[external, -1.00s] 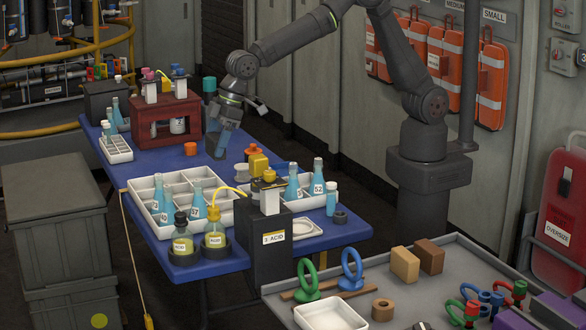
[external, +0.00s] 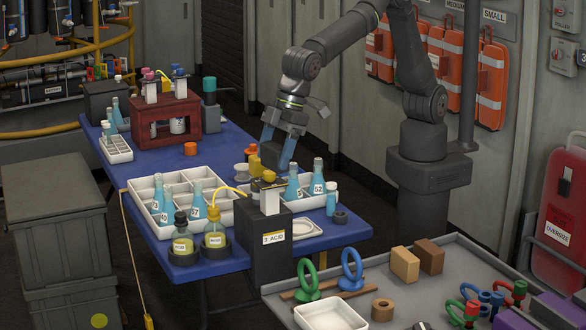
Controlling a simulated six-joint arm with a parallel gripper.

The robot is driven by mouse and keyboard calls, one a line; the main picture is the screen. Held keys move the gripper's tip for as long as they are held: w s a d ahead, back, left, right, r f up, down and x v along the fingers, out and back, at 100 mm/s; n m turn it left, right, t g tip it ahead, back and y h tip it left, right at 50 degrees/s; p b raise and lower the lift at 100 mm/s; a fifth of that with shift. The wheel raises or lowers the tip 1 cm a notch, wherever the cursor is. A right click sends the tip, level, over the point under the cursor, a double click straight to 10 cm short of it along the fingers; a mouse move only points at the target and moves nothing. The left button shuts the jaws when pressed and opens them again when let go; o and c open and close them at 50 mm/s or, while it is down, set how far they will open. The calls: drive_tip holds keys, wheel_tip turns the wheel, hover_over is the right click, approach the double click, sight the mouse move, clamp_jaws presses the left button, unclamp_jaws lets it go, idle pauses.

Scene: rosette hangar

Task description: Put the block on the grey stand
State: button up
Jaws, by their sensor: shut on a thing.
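My gripper (external: 279,151) is over the far right edge of the blue table, pointing down. It is shut on the block, which is largely lost between the bluish fingers; its shape and colour are hard to tell. A small round grey piece (external: 241,170), which looks like the grey stand, is on the table to the lower left of the fingers. A yellow piece (external: 254,164) and a small orange piece (external: 252,150) are close beside it. I cannot tell the exact height of the block above the table.
A white divided tray (external: 168,222) with blue flasks (external: 292,183) stands in front on the blue table (external: 160,170). A red rack (external: 165,118) and an orange cap (external: 190,148) are farther left. A dark acid dispenser (external: 265,240) stands nearer.

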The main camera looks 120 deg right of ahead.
drive_tip(key=s+a+n+y, duration=0.1)
drive_tip(key=s+a+n, duration=0.2)
drive_tip(key=s+a, duration=2.65)
drive_tip(key=shift+w+a+f, duration=0.2)
drive_tip(key=shift+a+f, duration=0.1)
drive_tip(key=shift+f, duration=2.2)
drive_tip(key=shift+w+a+f, duration=0.2)
drive_tip(key=shift+a+f, duration=0.15)
drive_tip(key=shift+f, duration=2.1)
drive_tip(key=shift+w+a+f, duration=0.2)
drive_tip(key=shift+a+f, duration=0.1)
drive_tip(key=shift+f, duration=2.2)
drive_tip(key=shift+f, duration=0.55)
drive_tip(key=o, duration=1.2)
drive_tip(key=v, duration=1.7)
drive_tip(key=shift+r, duration=0.2)
drive_tip(key=shift+d+f, duration=0.15)
